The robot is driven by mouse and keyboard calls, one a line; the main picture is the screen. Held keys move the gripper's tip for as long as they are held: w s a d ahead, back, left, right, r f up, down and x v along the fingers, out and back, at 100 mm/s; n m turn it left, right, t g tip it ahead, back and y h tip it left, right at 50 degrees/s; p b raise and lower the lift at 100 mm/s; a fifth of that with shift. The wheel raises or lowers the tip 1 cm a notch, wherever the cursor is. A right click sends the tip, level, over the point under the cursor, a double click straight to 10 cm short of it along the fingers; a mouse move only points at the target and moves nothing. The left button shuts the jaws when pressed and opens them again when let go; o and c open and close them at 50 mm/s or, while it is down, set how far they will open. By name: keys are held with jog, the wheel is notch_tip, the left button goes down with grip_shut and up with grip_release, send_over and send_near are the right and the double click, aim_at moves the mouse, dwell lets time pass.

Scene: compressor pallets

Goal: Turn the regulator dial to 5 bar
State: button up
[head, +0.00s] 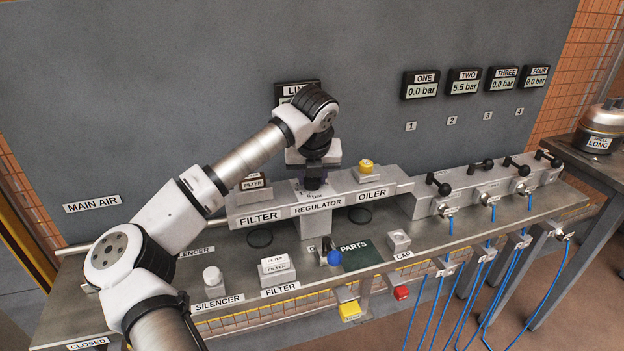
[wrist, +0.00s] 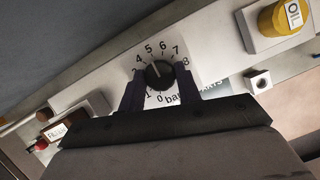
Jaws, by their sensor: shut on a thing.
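The regulator dial (wrist: 158,75) is a round black knob with a white pointer mark, on a light plate with a printed bar scale. In the wrist view the pointer aims up and slightly left, at about the 5. The two dark fingers of my gripper (wrist: 160,82) are shut on the knob from both sides. In the head view my gripper (head: 313,182) reaches down onto the regulator block (head: 318,209), and my arm and gripper hide the dial. The line gauge (head: 290,90) behind my wrist is mostly covered, so its reading cannot be seen.
The yellow-topped oiler (head: 366,167) stands just right of the regulator; a filter unit (head: 252,184) stands left. Black valve levers (head: 480,166) line the right. Wall displays (head: 421,85) read 0.0 bar except TWO, 5.5. Loose parts lie on the bench front (head: 225,318).

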jog(key=o, duration=1)
jog(key=shift+c, duration=0.2)
jog(key=b+v, duration=0.2)
jog(key=v, duration=1.2)
jog(key=shift+w, duration=0.1)
